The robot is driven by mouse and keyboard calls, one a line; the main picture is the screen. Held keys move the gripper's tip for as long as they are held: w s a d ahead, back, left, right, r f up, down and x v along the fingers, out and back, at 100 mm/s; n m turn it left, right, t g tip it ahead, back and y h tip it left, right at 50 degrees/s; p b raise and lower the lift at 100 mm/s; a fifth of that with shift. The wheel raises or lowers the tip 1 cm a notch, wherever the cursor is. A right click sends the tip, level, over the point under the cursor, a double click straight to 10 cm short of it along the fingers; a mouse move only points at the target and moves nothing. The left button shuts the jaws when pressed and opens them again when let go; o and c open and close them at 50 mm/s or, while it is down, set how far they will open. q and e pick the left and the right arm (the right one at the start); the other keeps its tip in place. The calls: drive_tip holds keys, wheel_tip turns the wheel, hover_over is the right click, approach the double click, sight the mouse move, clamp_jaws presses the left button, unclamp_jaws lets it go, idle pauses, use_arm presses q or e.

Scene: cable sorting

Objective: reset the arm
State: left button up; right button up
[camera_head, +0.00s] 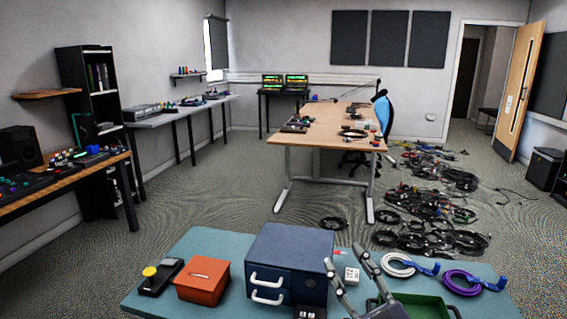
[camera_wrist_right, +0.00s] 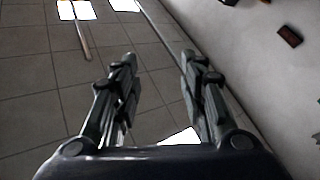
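My right gripper (camera_head: 345,268) is at the bottom of the head view, above the teal table (camera_head: 215,240), with its two fingers apart. In the right wrist view my right gripper (camera_wrist_right: 158,85) is open and nothing is between its fingers. In the head view it stands just right of the blue drawer box (camera_head: 290,250) and left of the green tray (camera_head: 425,304). Whether it touches anything cannot be told. My left gripper is not in view.
On the teal table are an orange box (camera_head: 202,280), a black device with a yellow knob (camera_head: 152,278), a white socket (camera_head: 352,276), a white cable coil (camera_head: 398,265) and a purple cable coil (camera_head: 462,282). Tangled cables (camera_head: 430,205) cover the floor beyond, beside a wooden desk (camera_head: 335,128).

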drive_tip(key=s+d+f+m+g+h, duration=0.4)
drive_tip(key=d+f+m+h, duration=0.15)
drive_tip(key=f, duration=0.45)
drive_tip(key=s+d+f+m+g+h, duration=0.4)
drive_tip(key=d+f+h, duration=0.2)
drive_tip(key=f, duration=0.4)
drive_tip(key=s+a+f+n+g+y, duration=0.1)
drive_tip(key=s+a+f+g, duration=0.1)
drive_tip(key=s+f+g, duration=0.6)
drive_tip(key=s+a+f+n+g+y, duration=0.15)
drive_tip(key=s+f, duration=0.25)
drive_tip(key=s, duration=0.8)
wheel_tip(320, 180, down, 26)
drive_tip(key=s+p, duration=0.1)
drive_tip(key=s, duration=0.1)
drive_tip(key=s+d+f+g+p, duration=0.1)
drive_tip(key=s+d+f+g, duration=0.1)
drive_tip(key=s+f, duration=1.2)
drive_tip(key=shift+s+d, duration=0.7)
drive_tip(key=shift+s, duration=0.4)
